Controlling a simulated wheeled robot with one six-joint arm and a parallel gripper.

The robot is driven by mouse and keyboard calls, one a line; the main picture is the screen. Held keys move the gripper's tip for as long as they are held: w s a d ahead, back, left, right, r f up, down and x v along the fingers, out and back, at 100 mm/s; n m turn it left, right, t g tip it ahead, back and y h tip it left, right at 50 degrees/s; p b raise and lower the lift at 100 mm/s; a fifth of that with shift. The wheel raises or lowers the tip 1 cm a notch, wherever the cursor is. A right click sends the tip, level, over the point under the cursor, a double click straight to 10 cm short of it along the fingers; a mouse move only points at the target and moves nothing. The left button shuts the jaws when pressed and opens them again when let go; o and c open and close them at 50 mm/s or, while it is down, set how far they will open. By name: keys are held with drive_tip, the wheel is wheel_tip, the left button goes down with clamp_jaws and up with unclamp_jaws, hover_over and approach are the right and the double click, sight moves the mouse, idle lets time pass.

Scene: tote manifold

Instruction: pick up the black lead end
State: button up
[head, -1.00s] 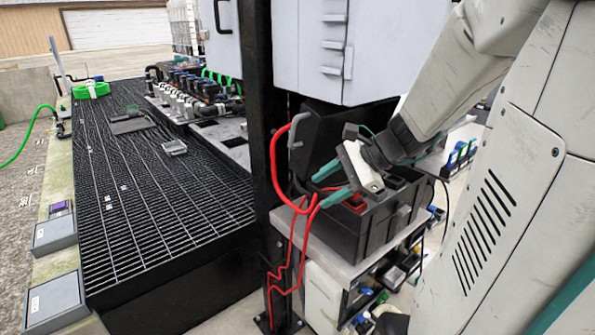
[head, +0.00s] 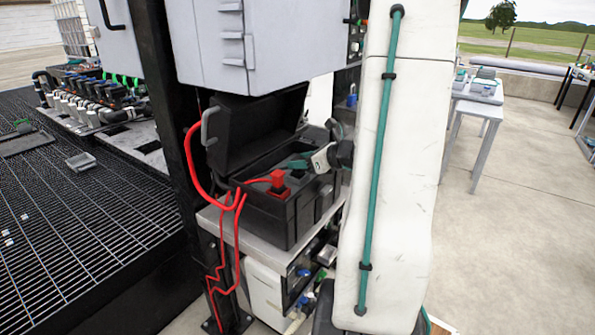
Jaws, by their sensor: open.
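My gripper (head: 294,164), with teal fingers, is over the open black battery box (head: 268,213), pointing left. It looks open, with nothing visible between its fingers. I cannot make out the black lead end; it may be hidden behind my arm or lost against the dark box. A red lead end (head: 279,182) sits upright in the box, just below and left of my gripper. Its red cable (head: 191,160) loops out over the box's left side.
The raised black lid (head: 250,130) stands behind the box. The box rests on a grey shelf (head: 230,225) beside a dark post (head: 170,130). A grey cabinet (head: 290,45) hangs above. Open floor (head: 500,235) lies to the right.

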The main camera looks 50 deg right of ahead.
drive_tip(key=shift+x, duration=0.9)
clamp_jaws()
